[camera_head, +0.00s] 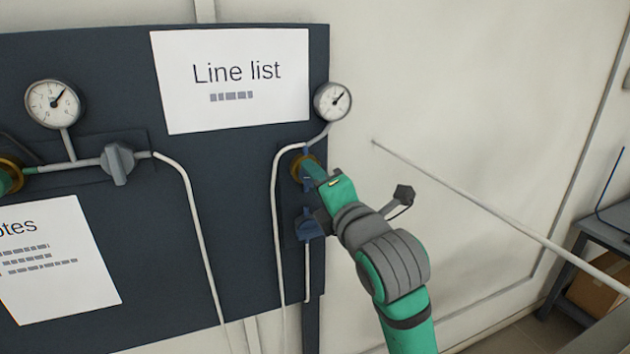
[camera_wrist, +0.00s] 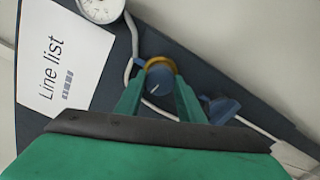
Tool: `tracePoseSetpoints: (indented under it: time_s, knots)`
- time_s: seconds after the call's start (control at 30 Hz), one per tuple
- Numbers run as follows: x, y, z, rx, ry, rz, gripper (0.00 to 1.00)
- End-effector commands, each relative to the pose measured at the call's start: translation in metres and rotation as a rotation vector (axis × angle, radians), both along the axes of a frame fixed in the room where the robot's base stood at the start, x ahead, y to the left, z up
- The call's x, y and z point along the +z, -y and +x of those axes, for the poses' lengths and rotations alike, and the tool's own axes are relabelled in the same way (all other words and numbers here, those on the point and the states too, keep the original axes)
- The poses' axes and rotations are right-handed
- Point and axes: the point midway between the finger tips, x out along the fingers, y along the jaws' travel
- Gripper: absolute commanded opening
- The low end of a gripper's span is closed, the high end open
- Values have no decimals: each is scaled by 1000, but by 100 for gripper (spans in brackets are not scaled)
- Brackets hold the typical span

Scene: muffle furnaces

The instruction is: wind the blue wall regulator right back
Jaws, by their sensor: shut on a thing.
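The blue wall regulator is on the right part of the dark wall panel (camera_head: 230,200). Its blue knob (camera_wrist: 159,82) shows in the wrist view between my two green fingers, with a pale mark on its face and a brass ring (camera_wrist: 161,63) behind it. My gripper (camera_head: 309,171) is shut on this knob, one finger on each side; it also shows in the wrist view (camera_wrist: 158,90). In the head view my gripper mostly hides the knob. A round gauge (camera_head: 332,101) sits just above, its needle pointing up and right.
A blue valve handle (camera_head: 308,225) is just below my gripper. A second gauge (camera_head: 54,103) and a grey valve handle (camera_head: 118,162) are at left. Thin pale pipes run down the panel. A blue-grey table (camera_head: 610,232) stands at far right.

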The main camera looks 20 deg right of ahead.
Motion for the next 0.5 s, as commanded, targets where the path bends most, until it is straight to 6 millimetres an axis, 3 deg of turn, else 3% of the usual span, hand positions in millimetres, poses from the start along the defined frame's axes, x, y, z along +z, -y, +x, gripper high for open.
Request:
tracePoseSetpoints:
  time_s: [0.5]
  knots:
    - [-2,-3,1,5,1,-208,13]
